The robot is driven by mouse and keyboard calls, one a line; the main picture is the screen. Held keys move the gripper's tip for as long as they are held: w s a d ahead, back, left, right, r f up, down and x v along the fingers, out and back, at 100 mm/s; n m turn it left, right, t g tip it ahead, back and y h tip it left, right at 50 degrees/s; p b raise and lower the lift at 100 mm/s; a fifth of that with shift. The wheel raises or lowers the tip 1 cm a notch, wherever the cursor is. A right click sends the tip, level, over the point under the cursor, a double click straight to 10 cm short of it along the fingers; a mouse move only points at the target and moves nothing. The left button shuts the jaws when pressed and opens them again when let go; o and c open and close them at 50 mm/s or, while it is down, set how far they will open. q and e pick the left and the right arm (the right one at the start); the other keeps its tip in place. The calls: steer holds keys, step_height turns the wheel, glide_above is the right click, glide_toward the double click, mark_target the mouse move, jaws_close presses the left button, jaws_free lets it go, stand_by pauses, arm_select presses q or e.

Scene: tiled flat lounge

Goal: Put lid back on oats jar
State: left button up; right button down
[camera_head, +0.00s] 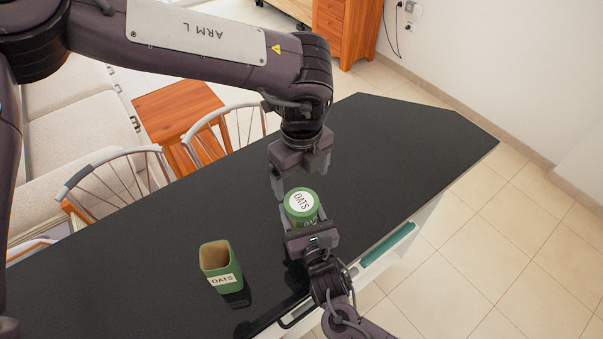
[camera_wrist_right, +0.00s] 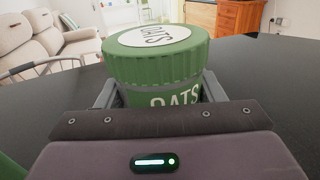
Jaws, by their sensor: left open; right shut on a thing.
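The oats jar (camera_head: 309,221) is green and stands upright in my right gripper (camera_head: 304,216), over the dark counter. Its round green lid (camera_head: 301,203), with a white OATS disc, sits on the jar's top. In the right wrist view the lid (camera_wrist_right: 155,50) looks level above the jar's labelled body (camera_wrist_right: 172,98), with a thin grey band between them. I cannot tell whether it is fully seated. The right fingers grip the body from both sides below the lid. My left gripper (camera_head: 299,178) is open and empty, pointing down just above and behind the lid.
An open green OATS container (camera_head: 221,269), squarish, stands on the black counter (camera_head: 400,140) to the left of the jar. Wire-backed chairs (camera_head: 115,180) line the counter's far left side. The counter's far right is clear. A teal roll (camera_head: 388,245) is at its near edge.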

mark_target(301, 201)
arm_select(q)
steer(key=shift+f, duration=4)
steer(key=c, duration=1)
steer(key=m, duration=0.8)
steer(key=o, duration=1.1)
steer(key=shift+c, duration=0.2)
steer(key=shift+r, duration=0.1)
steer(key=shift+r, duration=2.2)
